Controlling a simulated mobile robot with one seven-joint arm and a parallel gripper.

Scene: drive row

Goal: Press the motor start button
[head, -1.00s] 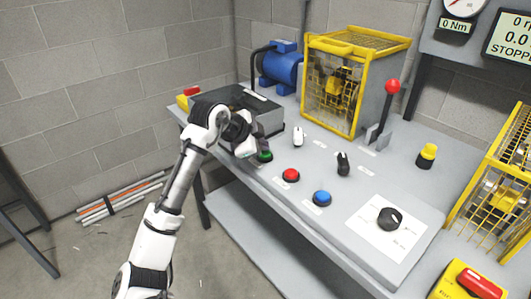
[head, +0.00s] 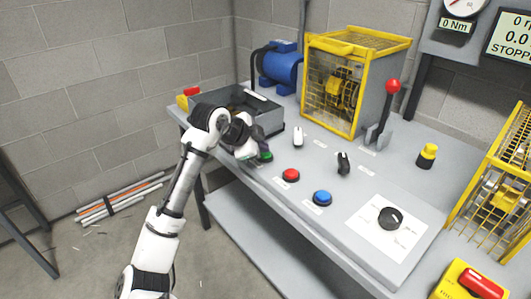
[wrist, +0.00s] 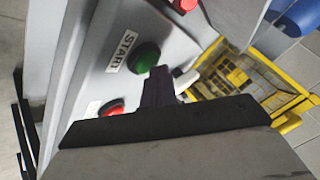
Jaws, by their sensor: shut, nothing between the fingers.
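The green button (head: 265,156) sits at the left end of the grey panel, partly hidden by my gripper. In the wrist view, the green button (wrist: 144,57) is beside a white label reading START (wrist: 122,51). My gripper (wrist: 157,76) is shut and empty. Its dark fingertips show just below and right of the button, close to its edge. In the head view, my gripper (head: 254,158) is at the button's left side. I cannot tell whether the fingertips touch it.
A red button (head: 291,175), a blue button (head: 322,198), a black knob (head: 390,218) and two switches lie further right. A red-topped lever (head: 393,87) and yellow cage (head: 340,90) stand behind. The display (head: 512,40) reads STOPPED.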

